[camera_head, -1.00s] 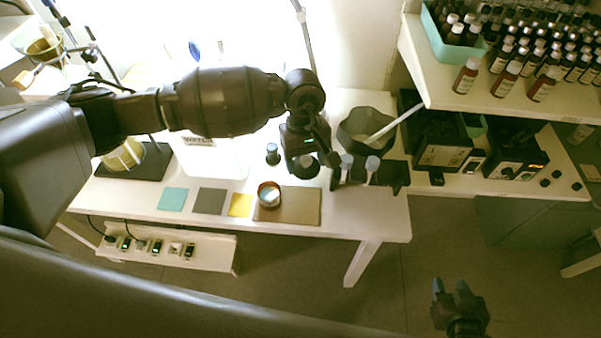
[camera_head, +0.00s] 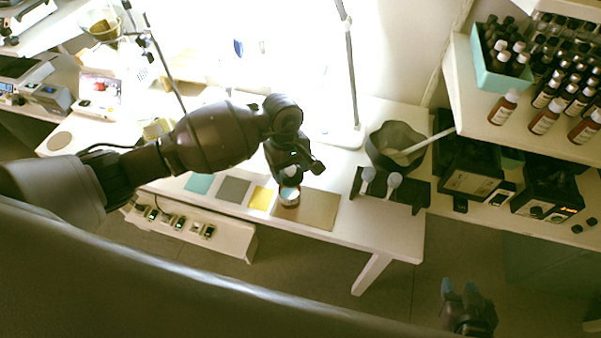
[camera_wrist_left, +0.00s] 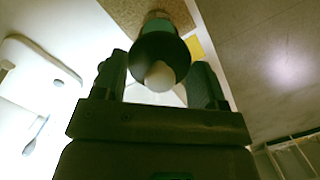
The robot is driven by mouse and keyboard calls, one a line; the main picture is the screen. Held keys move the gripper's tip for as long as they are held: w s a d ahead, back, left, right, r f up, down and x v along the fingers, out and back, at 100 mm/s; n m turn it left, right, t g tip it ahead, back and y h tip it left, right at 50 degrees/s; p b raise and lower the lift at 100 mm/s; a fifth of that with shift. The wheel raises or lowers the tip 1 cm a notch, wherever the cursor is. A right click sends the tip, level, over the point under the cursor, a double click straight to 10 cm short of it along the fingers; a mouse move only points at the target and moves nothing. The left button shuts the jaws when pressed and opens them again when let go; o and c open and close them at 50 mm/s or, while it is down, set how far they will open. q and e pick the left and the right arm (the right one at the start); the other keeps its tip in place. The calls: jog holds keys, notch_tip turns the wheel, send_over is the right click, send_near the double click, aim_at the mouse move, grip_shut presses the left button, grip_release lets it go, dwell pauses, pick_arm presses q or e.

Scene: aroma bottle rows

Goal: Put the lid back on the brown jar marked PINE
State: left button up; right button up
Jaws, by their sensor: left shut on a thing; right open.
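My left gripper (camera_head: 289,174) is shut on the lid, a dark disc with a pale round knob. The lid (camera_wrist_left: 150,48) shows between the fingers in the left wrist view. The jar (camera_head: 289,200), small and round, stands on the tan mat (camera_head: 318,208) directly below the gripper. It is partly hidden by the gripper and lid, and its PINE marking cannot be read. In the wrist view part of the jar (camera_wrist_left: 157,17) shows behind the lid. I cannot tell whether lid and jar touch. My right gripper (camera_head: 459,288) is open and empty, low at the right, off the table.
Teal, grey and yellow (camera_head: 261,198) squares lie left of the mat. A dark rack (camera_head: 413,196) with two pale-headed tools stands to the right, near a dark bowl (camera_head: 380,150). Brown bottles (camera_head: 544,118) line the right shelf. A lamp pole (camera_head: 350,65) rises behind.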

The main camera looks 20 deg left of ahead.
pick_arm(q)
jog(key=shift+w+a+f, duration=0.15)
jog(key=shift+w+a, duration=0.1)
jog(key=shift+a, duration=0.1)
jog(key=shift+f+b, duration=0.3)
jog(key=shift+f, duration=0.15)
jog(key=shift+f+b, duration=0.8)
jog(key=shift+f, duration=0.85)
jog(key=shift+f+b, duration=0.85)
jog(key=shift+f, duration=0.15)
jog(key=shift+b, duration=0.3)
jog(key=shift+f+b, duration=0.2)
jog(key=shift+b, duration=0.2)
dwell(0.6)
dwell(0.3)
